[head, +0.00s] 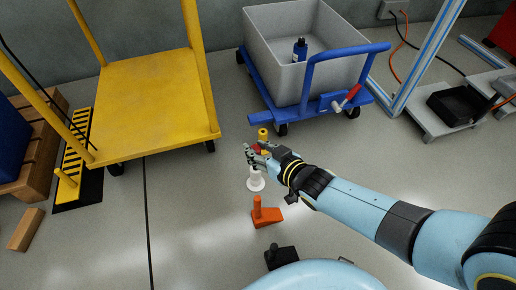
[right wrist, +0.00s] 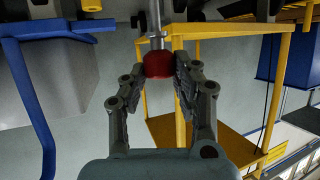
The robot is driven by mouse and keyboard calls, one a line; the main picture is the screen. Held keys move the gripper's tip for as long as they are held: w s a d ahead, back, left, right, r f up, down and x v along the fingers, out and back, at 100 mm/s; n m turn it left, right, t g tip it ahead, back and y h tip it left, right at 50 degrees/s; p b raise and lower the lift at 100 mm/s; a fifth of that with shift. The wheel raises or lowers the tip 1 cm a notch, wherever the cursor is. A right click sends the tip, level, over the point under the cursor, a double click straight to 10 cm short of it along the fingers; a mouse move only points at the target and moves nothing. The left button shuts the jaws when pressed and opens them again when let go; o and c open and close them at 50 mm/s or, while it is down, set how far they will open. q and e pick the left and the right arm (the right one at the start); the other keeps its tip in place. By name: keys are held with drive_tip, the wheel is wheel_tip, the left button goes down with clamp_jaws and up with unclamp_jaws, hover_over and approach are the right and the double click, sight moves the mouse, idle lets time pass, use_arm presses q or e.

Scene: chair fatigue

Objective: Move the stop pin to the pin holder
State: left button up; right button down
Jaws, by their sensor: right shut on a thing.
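My right gripper (head: 252,154) is shut on the stop pin. In the right wrist view, the pin's red knob (right wrist: 158,66) sits between the two fingers, and its grey metal shaft (right wrist: 154,22) points away from the palm. In the head view the fingers mostly hide the pin. A small white stand with a round base (head: 256,184) is just below the gripper in that view. Whether this is the pin holder, and whether the pin touches it, I cannot tell. My left gripper is not in view.
An orange block with a post (head: 266,214) lies nearer to me, and a yellow post (head: 263,135) stands behind the gripper. A yellow cart (head: 150,100) is at left. A blue cart with a grey bin (head: 280,75) is behind. Grey floor between them is clear.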

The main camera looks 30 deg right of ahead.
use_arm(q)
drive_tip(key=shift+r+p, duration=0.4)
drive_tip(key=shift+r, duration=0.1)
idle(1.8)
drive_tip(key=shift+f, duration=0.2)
use_arm(e)
drive_tip(key=shift+f, duration=0.2)
use_arm(q)
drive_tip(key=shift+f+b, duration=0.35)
drive_tip(key=shift+b, duration=0.05)
use_arm(e)
drive_tip(key=shift+f, duration=0.25)
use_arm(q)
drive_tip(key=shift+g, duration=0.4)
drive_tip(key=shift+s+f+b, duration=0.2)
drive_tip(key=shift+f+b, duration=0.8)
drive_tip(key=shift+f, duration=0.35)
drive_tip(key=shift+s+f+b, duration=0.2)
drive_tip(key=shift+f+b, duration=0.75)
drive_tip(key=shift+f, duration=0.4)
use_arm(e)
drive_tip(key=shift+f, duration=2.3)
drive_tip(key=c, duration=0.9)
unclamp_jaws()
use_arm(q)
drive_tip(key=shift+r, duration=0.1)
use_arm(e)
drive_tip(key=v, duration=1.2)
drive_tip(key=shift+r, duration=0.1)
